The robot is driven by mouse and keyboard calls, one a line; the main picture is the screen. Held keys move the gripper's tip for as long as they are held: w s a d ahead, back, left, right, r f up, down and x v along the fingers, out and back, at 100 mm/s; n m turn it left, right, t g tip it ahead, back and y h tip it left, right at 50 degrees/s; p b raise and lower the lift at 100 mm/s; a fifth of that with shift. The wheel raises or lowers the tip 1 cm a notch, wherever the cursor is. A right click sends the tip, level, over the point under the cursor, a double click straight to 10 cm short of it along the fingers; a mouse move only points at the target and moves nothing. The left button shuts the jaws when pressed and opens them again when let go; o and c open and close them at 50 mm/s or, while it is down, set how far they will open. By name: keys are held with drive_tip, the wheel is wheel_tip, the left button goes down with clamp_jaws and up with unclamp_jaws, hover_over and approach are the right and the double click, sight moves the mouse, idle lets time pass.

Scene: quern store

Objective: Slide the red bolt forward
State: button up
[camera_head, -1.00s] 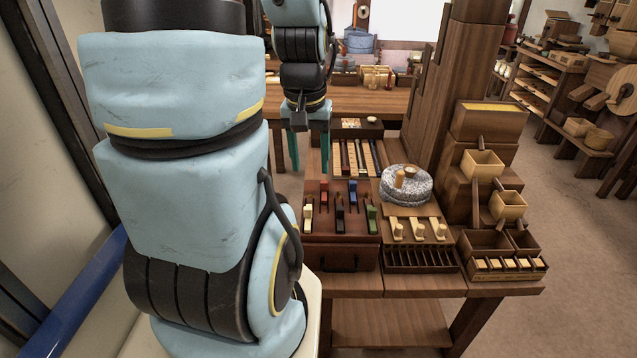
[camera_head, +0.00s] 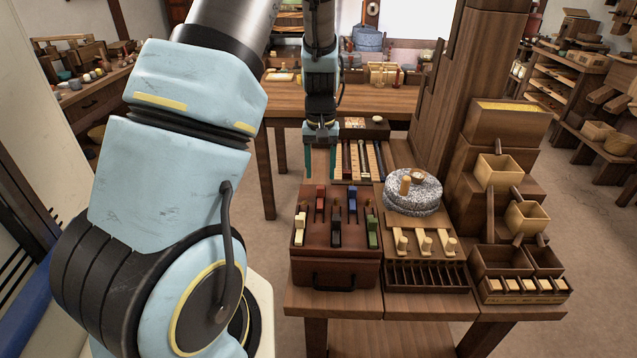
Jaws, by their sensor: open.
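The red bolt (camera_head: 320,198) sits in the back row on the sloped top of a dark brown wooden box (camera_head: 338,270), left of a blue bolt (camera_head: 352,197). A cream bolt (camera_head: 300,226), a black bolt (camera_head: 336,230) and a green bolt (camera_head: 373,232) are nearer the front. My gripper (camera_head: 321,172) points down with two teal fingers apart and nothing between them. In the picture its fingertips are just above the red bolt, by the box's back edge. Its exact height over the bolt is hard to tell.
A round grey quern stone (camera_head: 412,192) with a wooden handle stands right of the box. In front of it are wooden pegs and a slotted tray (camera_head: 428,276). A rack of long rods (camera_head: 358,160) lies behind the box. Stepped wooden bins (camera_head: 500,262) stand at the right.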

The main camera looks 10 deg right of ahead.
sight(321, 187)
drive_tip(key=shift+f+p, duration=0.3)
drive_tip(key=shift+f, duration=2.25)
clamp_jaws()
